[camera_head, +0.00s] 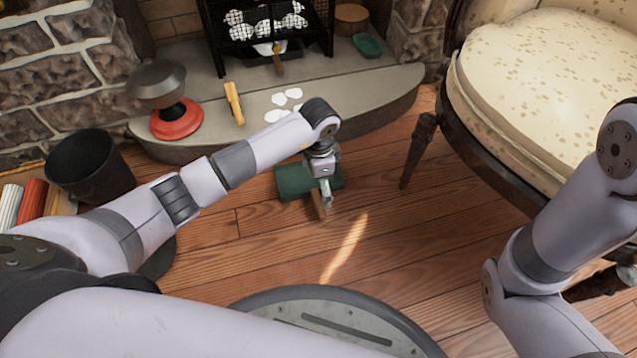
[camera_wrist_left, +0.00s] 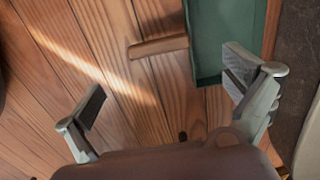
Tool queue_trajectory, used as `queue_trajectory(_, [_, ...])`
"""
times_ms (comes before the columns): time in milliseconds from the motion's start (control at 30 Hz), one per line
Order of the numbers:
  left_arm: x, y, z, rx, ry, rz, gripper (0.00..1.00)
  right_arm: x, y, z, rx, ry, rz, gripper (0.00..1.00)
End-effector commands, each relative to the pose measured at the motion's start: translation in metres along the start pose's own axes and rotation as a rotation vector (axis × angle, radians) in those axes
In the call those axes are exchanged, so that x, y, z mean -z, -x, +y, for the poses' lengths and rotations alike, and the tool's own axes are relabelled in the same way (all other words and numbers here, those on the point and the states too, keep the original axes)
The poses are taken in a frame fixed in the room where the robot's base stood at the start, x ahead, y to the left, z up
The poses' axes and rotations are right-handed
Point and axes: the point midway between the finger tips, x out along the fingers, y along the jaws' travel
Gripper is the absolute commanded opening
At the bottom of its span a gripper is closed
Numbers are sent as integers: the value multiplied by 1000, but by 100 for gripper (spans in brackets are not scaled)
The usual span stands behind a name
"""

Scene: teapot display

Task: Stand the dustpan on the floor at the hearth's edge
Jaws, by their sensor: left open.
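The dustpan (camera_head: 293,183) is green with a short wooden handle (camera_head: 318,206). It appears to rest on the wooden floor just in front of the hearth (camera_head: 385,92), its handle pointing away from the hearth. In the left wrist view the green pan (camera_wrist_left: 220,35) shows at the top, with a thin strip of floor between it and the dark hearth stone (camera_wrist_left: 297,35). My left gripper (camera_head: 325,193) is over the dustpan and partly hides it. In the wrist view its fingers (camera_wrist_left: 168,100) are wide apart with nothing between them. My right gripper is out of view.
A cream upholstered chair (camera_head: 560,75) with dark legs stands at the right. A black bucket (camera_head: 90,170) stands at the left. On the hearth are a red-based object (camera_head: 177,121), a yellow-handled tool (camera_head: 234,103) and white patches (camera_head: 284,97). The floor in front is clear.

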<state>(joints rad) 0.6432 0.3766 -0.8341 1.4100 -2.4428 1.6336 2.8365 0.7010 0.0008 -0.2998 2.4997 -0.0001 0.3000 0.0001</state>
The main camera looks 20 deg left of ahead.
Motion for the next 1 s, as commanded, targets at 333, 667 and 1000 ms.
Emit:
queue_trajectory(333, [0,26,0,-1,0,-1,100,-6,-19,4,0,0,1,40])
queue_trajectory(667, [61,64,42,-99,-239,246,100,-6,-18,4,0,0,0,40])
queue_trajectory(1000, [174,329,202,-100,-1060,1356,100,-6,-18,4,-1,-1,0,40])
